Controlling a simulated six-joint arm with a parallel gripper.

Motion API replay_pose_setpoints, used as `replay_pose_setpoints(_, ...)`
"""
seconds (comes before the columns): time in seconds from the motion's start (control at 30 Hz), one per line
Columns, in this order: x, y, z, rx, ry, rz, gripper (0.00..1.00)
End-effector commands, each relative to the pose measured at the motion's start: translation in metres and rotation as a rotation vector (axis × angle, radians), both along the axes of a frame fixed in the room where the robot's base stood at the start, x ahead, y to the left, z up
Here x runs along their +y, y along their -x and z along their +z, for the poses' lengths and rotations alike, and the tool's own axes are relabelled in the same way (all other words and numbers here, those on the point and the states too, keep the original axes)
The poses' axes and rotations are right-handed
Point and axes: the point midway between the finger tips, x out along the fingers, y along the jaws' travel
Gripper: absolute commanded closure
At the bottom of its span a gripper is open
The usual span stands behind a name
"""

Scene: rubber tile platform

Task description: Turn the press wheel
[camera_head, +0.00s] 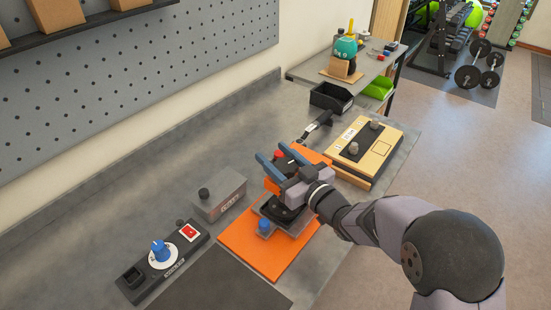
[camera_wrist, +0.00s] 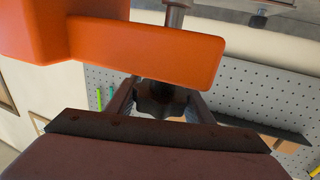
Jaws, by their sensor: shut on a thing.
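The orange press shows in the wrist view as a broad orange arm (camera_wrist: 150,50) with a metal shaft (camera_wrist: 177,14) above it. A dark lobed press wheel (camera_wrist: 160,100) sits just below that arm, between the fingers of my gripper (camera_wrist: 160,108). My gripper is shut on the wheel, with a finger on either side. In the head view my gripper (camera_head: 274,158) is over the press's orange base plate (camera_head: 248,247) and hides most of the press and its wheel.
A black panel with a blue dial (camera_head: 160,250) and a grey box (camera_head: 218,194) stand to the left. A tan box with knobs (camera_head: 385,150) stands close on the right. A black bin (camera_head: 331,98) is behind. A dark mat (camera_head: 220,285) lies in front.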

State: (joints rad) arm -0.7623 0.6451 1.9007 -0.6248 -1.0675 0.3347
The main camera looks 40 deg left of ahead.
Motion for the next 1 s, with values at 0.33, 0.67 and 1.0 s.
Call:
replay_pose_setpoints(0.33,-0.002,-0.005,-0.005,0.0,-0.003,-0.197,0.75)
replay_pose_setpoints(0.67,-0.006,-0.011,-0.002,0.0,-0.002,-0.433,0.75)
replay_pose_setpoints(1.0,-0.012,-0.018,0.001,0.0,0.001,-0.679,0.75)
